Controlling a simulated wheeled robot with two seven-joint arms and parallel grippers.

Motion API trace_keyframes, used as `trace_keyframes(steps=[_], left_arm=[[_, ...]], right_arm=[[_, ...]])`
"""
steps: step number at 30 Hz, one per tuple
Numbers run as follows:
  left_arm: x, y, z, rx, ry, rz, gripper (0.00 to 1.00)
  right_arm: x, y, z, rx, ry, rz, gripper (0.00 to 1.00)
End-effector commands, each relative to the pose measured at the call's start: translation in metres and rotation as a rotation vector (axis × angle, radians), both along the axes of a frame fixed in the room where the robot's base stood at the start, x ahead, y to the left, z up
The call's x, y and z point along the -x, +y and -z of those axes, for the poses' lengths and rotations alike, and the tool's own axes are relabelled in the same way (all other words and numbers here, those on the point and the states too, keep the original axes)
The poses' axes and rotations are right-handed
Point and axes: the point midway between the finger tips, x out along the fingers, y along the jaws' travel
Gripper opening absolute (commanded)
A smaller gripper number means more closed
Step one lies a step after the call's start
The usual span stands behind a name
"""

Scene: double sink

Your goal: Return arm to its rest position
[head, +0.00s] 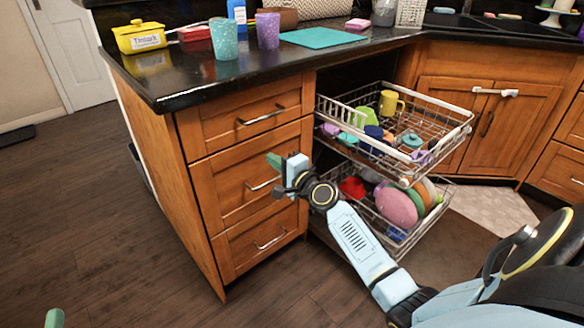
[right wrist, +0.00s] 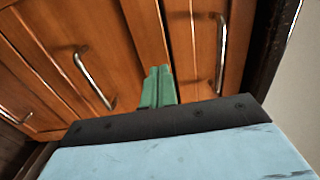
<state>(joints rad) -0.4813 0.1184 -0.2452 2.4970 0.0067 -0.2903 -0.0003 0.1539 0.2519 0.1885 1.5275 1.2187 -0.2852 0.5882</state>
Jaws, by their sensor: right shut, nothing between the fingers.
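My right gripper (head: 274,161) is in front of the wooden drawers left of the open dishwasher. Its green fingers are together and hold nothing. In the right wrist view the shut fingers (right wrist: 158,86) point toward the wooden drawer fronts, between two metal handles. I cannot tell whether the fingertips touch the wood. My right arm (head: 355,240) reaches in from the lower right, across the front of the dishwasher racks. A green fingertip of my left gripper (head: 54,318) shows at the bottom left edge; the rest of it is out of view.
The upper dishwasher rack (head: 440,137) and lower rack (head: 443,190) are pulled out with dishes in them, close to my right arm. The black counter (head: 190,85) overhangs the drawers (head: 240,115) and holds cups and a yellow container (head: 139,37).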

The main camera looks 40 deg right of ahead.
Motion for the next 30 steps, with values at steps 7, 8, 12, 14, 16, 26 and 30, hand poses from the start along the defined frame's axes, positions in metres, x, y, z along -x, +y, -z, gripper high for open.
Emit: trace_keyframes(steps=[7,8,12,14,16,26,30], left_arm=[[0.0,0.007,0.033,-0.062,0.202,-0.014,0.84],[0.0,0.007,0.036,-0.065,0.213,-0.015,0.84],[0.001,0.008,0.042,-0.077,0.25,-0.018,0.84],[0.001,0.009,0.044,-0.079,0.259,-0.019,0.84],[0.001,0.009,0.045,-0.08,0.263,-0.018,0.84],[0.001,0.009,0.045,-0.08,0.262,-0.018,0.84],[0.001,0.009,0.045,-0.079,0.261,-0.018,0.84]], right_arm=[[0.041,-0.002,0.0,0.001,0.002,0.0,0.0],[0.044,-0.002,0.0,0.001,0.002,0.0,0.0],[0.054,-0.003,0.0,0.0,0.001,0.0,0.0],[0.056,-0.003,0.0,0.0,0.0,0.0,0.0],[0.058,-0.003,0.0,0.0,0.0,0.0,0.0],[0.074,0.044,0.003,0.208,0.014,-0.084,0.0],[0.11,0.115,0.002,0.57,0.002,-0.207,0.0]])
